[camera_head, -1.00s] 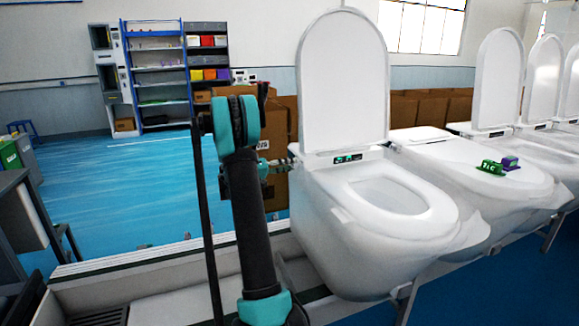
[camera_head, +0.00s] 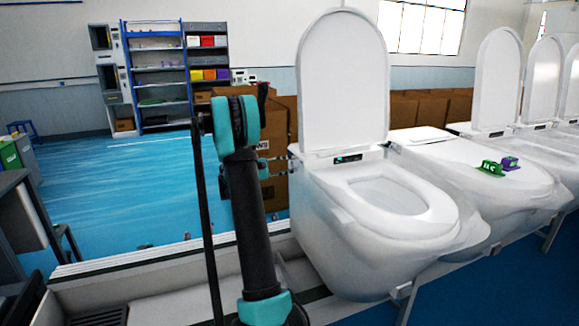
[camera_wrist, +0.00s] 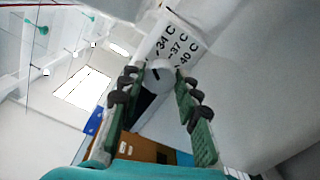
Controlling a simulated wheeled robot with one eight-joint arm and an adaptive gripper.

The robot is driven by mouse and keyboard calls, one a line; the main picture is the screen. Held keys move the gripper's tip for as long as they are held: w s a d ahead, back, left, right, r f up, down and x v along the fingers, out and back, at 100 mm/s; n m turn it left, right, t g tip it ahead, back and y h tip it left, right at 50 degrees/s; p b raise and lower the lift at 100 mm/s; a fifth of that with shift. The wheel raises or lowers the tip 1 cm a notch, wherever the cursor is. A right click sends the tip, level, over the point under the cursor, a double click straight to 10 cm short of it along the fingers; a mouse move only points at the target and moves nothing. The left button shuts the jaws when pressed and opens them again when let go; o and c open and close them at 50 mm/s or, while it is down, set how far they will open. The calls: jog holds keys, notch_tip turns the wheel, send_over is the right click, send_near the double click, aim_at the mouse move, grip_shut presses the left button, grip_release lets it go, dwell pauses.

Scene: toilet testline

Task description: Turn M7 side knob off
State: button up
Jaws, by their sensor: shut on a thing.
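The side knob (camera_wrist: 158,74) is a round white dial on the side of the nearest white toilet (camera_head: 385,225). Beside it is a white label (camera_wrist: 180,40) with 34 C, 37 C and 40 C in black. My gripper (camera_wrist: 157,82) has one green finger with dark pads on each side of the knob and is shut on it. In the head view my gripper is small and mostly hidden behind my arm, at the toilet's left side. The knob cannot be made out there. The toilet's small black display (camera_head: 348,158) shows only a little light.
The toilet's lid (camera_head: 343,80) stands upright. More toilets stand in a row to the right; one bears a green object (camera_head: 491,168) and a purple object (camera_head: 510,163). Cardboard boxes (camera_head: 430,107) stand behind. Open blue floor (camera_head: 130,190) lies at the left.

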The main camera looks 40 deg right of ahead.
jog(key=n, duration=0.4)
jog(key=shift+n, duration=0.3)
dwell(0.3)
jog(key=o, duration=1.2)
jog(key=shift+c, duration=0.2)
jog(key=v, duration=1.2)
jog(key=shift+w, duration=0.1)
